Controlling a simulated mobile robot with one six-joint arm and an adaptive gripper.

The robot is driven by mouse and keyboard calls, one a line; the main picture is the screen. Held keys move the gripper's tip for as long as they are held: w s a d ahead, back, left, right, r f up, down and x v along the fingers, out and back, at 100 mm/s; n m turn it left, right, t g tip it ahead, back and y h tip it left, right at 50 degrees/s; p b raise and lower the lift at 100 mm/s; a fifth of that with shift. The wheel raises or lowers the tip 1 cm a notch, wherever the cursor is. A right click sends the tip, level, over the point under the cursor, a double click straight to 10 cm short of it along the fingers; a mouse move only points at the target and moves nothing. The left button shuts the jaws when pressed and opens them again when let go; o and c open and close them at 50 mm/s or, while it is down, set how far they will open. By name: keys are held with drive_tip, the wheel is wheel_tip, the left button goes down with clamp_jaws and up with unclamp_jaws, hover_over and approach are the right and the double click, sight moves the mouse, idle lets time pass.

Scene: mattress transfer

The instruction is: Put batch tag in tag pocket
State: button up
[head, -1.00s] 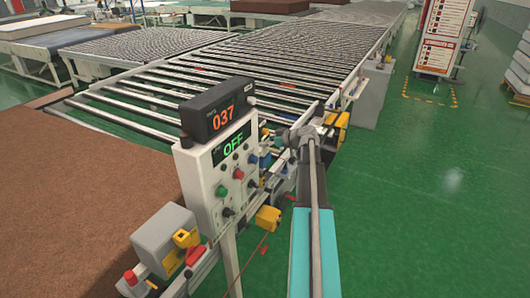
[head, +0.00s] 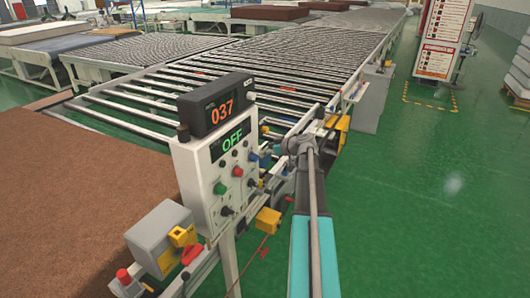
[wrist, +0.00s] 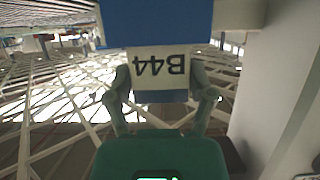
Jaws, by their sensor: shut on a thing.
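The batch tag (wrist: 160,65) fills the upper middle of the wrist view. It is blue with a cream label that reads B44 upside down. My gripper (wrist: 163,88) is shut on it, one finger at each side edge. In the head view my arm reaches forward to the right of the control panel (head: 215,175), and its wrist hides the fingers. Small blue parts show beside the panel there, but I cannot tell whether one is the tag. I cannot make out the tag pocket in either view.
The panel shows 037 and OFF. A roller conveyor (head: 245,85) stretches behind it. A brown mattress (head: 80,200) lies at left.

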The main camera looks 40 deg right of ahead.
drive_tip(key=shift+f, duration=0.15)
drive_tip(key=o, duration=1.1)
drive_tip(key=shift+a, duration=0.1)
drive_tip(key=shift+r, duration=0.25)
drive_tip(key=p+v, duration=0.4)
drive_tip(key=v, duration=0.8)
drive_tip(key=shift+p, duration=0.3)
